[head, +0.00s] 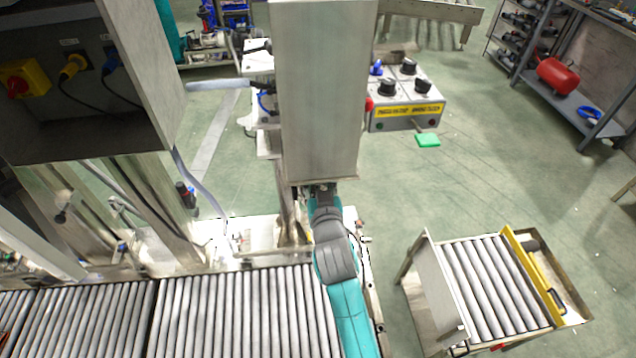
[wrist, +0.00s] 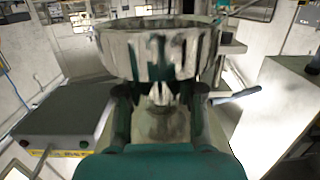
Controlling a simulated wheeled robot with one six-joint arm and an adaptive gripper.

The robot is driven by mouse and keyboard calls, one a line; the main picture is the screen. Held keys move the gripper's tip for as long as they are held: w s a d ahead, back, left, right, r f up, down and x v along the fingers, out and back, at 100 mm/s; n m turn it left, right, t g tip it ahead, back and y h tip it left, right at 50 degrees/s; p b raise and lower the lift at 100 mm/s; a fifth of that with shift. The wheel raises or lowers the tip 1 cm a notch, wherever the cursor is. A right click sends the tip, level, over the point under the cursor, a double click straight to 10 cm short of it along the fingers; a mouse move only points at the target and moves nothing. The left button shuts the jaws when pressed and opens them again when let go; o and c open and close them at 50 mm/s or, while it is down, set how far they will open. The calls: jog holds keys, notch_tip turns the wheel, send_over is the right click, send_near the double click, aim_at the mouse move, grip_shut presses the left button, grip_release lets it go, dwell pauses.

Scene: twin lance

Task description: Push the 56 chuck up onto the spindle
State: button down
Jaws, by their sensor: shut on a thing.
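The chuck (wrist: 158,50) is a wide, round, metallic grey piece with a ribbed or notched side wall. It fills the upper middle of the wrist view. My gripper (wrist: 160,98) is shut on it, with a dark finger on each side below its wide rim. The chuck looks roughly level. I cannot make out the spindle or whether the chuck touches it. In the head view my teal and grey arm reaches up under a tall steel housing (head: 320,95), which hides my gripper and the chuck. I cannot read a 56 marking.
A control box (head: 405,112) with black knobs and a yellow label stands right of the housing. Roller conveyors (head: 240,315) run along the lower left, and a small roller cart (head: 490,285) stands at right. A dark cabinet (head: 75,130) is at upper left. Green floor is open between.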

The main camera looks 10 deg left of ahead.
jog(key=shift+r, duration=0.75)
jog(key=c, duration=0.7)
grip_release()
jog(key=shift+o, duration=0.2)
jog(key=shift+s+f, duration=0.1)
jog(key=shift+f, duration=0.05)
jog(key=v, duration=1.2)
